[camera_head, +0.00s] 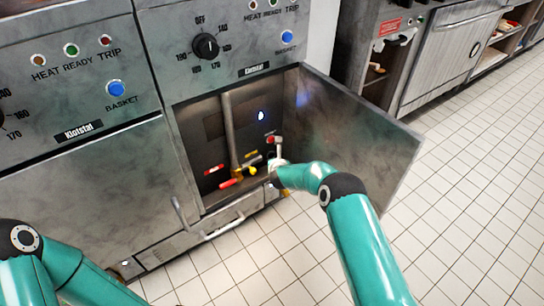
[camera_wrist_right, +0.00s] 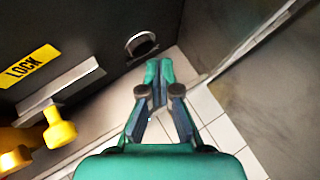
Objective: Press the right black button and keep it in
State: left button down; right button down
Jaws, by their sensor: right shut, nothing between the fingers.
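My right arm reaches into the open lower cabinet of the right fryer. My right gripper (camera_wrist_right: 158,72) is shut and empty, its fingertips together over the tiled floor. Ahead and slightly left of the fingertips in the right wrist view is a round dark fitting with a metal rim (camera_wrist_right: 142,44), apart from them; I cannot tell whether it is the right black button. No black button can be clearly made out in the head view, where my right arm hides part of the cabinet's right side. My left arm shows at the lower left, its gripper out of view.
The open cabinet door (camera_head: 355,130) stands close to the right of my right arm. Red-handled (camera_head: 229,183) and yellow-handled valves are inside the cabinet. A yellow LOCK label (camera_wrist_right: 30,66) and yellow knob (camera_wrist_right: 58,128) lie left of the gripper. Open tiled floor (camera_head: 470,190) is at right.

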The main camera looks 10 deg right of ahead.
jog(key=shift+s, duration=0.1)
jog(key=shift+s+d+f+b, duration=0.1)
jog(key=shift+s+d+b, duration=0.25)
jog(key=shift+s, duration=0.25)
jog(key=s, duration=0.1)
jog(key=s+d, duration=0.1)
jog(key=s, duration=0.1)
jog(key=shift+s, duration=0.15)
